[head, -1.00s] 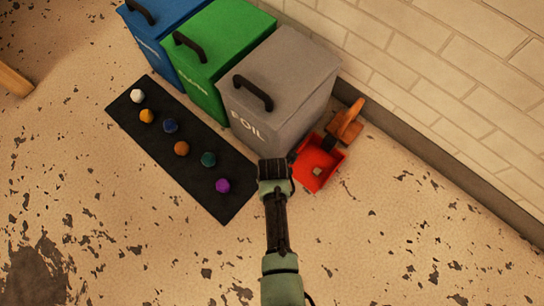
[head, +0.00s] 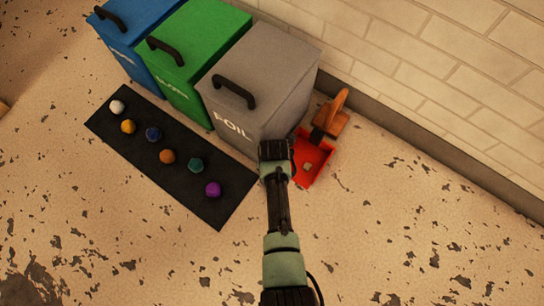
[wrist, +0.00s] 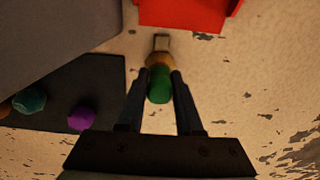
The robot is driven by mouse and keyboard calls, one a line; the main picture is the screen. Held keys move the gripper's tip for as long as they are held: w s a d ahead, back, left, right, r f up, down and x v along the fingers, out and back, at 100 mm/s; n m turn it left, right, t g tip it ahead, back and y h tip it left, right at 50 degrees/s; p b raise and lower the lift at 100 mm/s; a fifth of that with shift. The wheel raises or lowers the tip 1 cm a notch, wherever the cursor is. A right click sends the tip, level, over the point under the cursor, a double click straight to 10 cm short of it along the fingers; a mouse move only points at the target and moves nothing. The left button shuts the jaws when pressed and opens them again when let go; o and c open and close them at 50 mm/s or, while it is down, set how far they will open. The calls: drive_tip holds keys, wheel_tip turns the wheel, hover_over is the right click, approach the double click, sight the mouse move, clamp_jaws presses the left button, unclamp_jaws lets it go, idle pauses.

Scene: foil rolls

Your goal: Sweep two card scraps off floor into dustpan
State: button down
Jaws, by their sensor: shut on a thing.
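The red dustpan (head: 316,153) with an orange-brown handle lies on the floor beside the foil bin. It is partly behind my arm in the head view. A small pale scrap (head: 307,167) lies in it. The wrist view shows only the dustpan's near part (wrist: 185,14) at the top. My gripper (wrist: 160,82) is shut on a green-handled tool (wrist: 158,88) with a tan collar, pointing toward the dustpan. A small greyish square shows at its tip; I cannot tell whether it is the tool's end or a scrap. I cannot make out a second scrap for certain.
A grey bin marked FOIL (head: 262,75), a green bin (head: 195,50) and a blue bin (head: 140,30) stand in a row. A black mat (head: 215,214) with several coloured lumps lies before them. A brick wall (head: 440,80) runs behind. Flecked floor to the right is open.

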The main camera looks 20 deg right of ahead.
drive_tip(key=shift+w+d, duration=0.2)
drive_tip(key=shift+d, duration=0.05)
idle(0.3)
drive_tip(key=shift+w+d, duration=0.25)
drive_tip(key=shift+d, duration=0.1)
drive_tip(key=shift+w+d+b, duration=0.1)
drive_tip(key=shift+b, duration=0.2)
drive_tip(key=shift+w+d+r, duration=0.1)
drive_tip(key=shift+w+d, duration=0.1)
drive_tip(key=shift+d, duration=0.1)
wheel_tip(320, 180, up, 7)
drive_tip(key=p, duration=0.7)
drive_tip(key=shift+a, duration=0.15)
drive_tip(key=c, duration=1.1)
unclamp_jaws()
drive_tip(key=shift+s, duration=0.1)
clamp_jaws()
